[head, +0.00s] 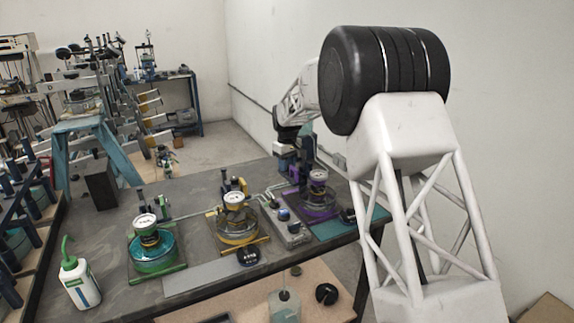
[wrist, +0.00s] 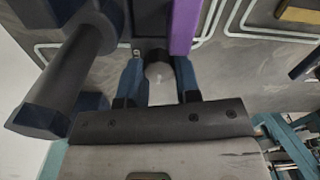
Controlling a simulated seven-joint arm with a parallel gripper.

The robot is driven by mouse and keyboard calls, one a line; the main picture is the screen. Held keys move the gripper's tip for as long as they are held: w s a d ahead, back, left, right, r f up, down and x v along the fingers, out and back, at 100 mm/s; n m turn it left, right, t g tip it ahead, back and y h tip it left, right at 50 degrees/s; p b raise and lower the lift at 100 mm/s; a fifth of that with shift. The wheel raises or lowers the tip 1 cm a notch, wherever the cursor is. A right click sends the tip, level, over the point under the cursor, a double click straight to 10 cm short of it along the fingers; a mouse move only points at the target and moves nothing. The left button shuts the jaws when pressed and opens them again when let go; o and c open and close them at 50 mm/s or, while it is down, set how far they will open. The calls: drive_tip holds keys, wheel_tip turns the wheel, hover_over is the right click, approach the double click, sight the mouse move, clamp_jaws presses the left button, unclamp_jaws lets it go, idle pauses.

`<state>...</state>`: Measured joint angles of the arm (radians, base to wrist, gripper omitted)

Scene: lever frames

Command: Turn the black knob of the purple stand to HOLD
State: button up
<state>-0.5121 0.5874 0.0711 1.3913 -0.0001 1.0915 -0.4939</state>
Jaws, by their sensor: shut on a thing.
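The purple stand (head: 318,211) is at the right end of the row on the dark bench, with a round gauge on top. A purple bar of it (wrist: 187,25) shows in the wrist view, beside my right finger. My gripper (wrist: 158,66) has its two blue fingers on either side of a dark round knob with a pale grey end (wrist: 158,71), and is shut on it. In the head view my wrist is over the back of the purple stand, and the fingertips are hard to make out. I can read no HOLD mark.
A yellow stand (head: 237,238) and a green stand (head: 168,263) stand to the left. A grey box with knobs (head: 291,230) is beside the purple stand. A dark cylinder (wrist: 65,75) is close on the left in the wrist view. A white bottle (head: 78,283) stands at the front left.

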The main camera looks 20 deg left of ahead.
drive_tip(key=shift+m, duration=1.8)
drive_tip(key=o, duration=0.9)
drive_tip(key=shift+r, duration=0.1)
drive_tip(key=shift+r, duration=3.85)
